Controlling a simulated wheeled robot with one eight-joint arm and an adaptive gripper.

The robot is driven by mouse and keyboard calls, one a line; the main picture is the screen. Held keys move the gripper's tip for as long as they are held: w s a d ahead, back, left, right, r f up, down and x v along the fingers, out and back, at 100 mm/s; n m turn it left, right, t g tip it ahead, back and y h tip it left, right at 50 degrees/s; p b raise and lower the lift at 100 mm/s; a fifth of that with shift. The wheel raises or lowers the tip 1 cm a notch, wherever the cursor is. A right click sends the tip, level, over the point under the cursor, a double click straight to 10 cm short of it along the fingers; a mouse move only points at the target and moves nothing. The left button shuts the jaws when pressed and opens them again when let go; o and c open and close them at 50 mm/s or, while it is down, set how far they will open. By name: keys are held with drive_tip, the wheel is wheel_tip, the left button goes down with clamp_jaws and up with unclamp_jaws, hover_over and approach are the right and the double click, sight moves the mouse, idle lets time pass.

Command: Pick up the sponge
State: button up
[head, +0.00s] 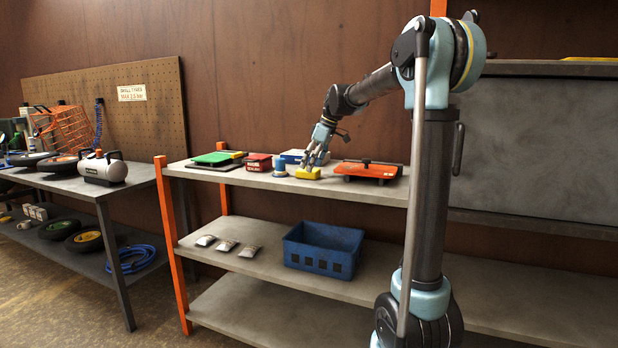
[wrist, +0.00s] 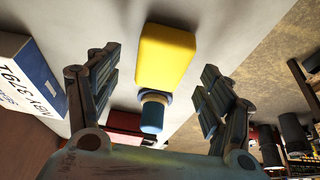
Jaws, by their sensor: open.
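The yellow sponge (head: 307,174) lies on the top shelf of the orange-posted rack, near its front edge. In the wrist view the sponge (wrist: 166,55) shows as a yellow block at top centre. My gripper (head: 312,162) is just above the sponge, pointing down. In the wrist view my gripper (wrist: 160,78) is open, its fingers spread to either side, with the sponge lying between and beyond them. Nothing is held. Whether a finger touches the sponge cannot be told.
A small blue cylinder (head: 280,168) stands close beside the sponge; it also shows in the wrist view (wrist: 152,116). The shelf front (head: 330,190) is bare.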

drive_tip(key=shift+x, duration=1.4)
drive_tip(key=shift+s, duration=0.1)
drive_tip(key=shift+c, duration=0.3)
drive_tip(key=c, duration=1.2)
drive_tip(key=shift+r, duration=0.15)
wheel_tip(320, 180, up, 10)
drive_tip(key=shift+f, duration=0.1)
drive_tip(key=o, duration=0.5)
drive_tip(key=shift+c, duration=1.4)
